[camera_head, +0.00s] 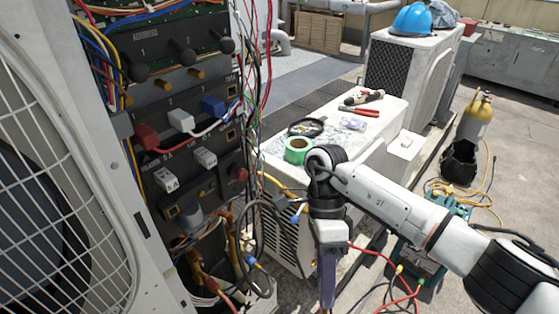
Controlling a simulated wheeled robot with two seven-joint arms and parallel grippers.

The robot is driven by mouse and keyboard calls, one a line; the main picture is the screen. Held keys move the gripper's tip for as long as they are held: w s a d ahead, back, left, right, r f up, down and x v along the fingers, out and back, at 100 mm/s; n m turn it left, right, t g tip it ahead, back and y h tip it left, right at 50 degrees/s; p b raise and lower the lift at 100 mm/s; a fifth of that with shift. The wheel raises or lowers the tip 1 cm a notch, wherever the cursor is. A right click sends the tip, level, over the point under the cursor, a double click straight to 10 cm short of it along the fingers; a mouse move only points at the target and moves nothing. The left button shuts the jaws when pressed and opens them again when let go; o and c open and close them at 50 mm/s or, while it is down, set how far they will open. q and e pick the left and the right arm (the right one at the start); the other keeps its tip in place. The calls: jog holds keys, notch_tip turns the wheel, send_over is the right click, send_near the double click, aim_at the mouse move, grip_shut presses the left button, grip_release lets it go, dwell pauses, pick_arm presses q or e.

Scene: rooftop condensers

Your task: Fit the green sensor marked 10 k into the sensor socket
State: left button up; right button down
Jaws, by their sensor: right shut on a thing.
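My right gripper (328,285) points down in front of the open unit, to the right of its control panel (195,130). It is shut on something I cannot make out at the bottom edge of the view. I cannot pick out the green sensor or a 10 k marking. The panel has small brass-coloured square openings, one at its upper right (232,88) and one low at the left (172,212). I cannot tell which is the sensor socket. My left gripper is not in view.
Loose wires and a grey cable loop (243,243) hang beside the panel. A white unit (375,135) behind my arm carries a green tape roll (298,149), red-handled pliers (361,111) and other small items.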

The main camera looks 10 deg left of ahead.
jog(key=w+a+r+m+t+y+b, duration=0.4)
jog(key=w+a+r+m+t+y, duration=1.2)
jog(key=m, duration=1)
jog(key=shift+w+r+m, duration=0.4)
jog(key=shift+w+r, duration=0.3)
jog(key=shift+r, duration=0.25)
jog(key=shift+w+a, duration=0.4)
jog(key=shift+a, duration=0.15)
jog(key=shift+p+x, duration=0.45)
jog(key=shift+x, duration=0.45)
dwell(0.9)
jog(key=c, duration=1.5)
grip_release()
jog(key=shift+c, duration=0.2)
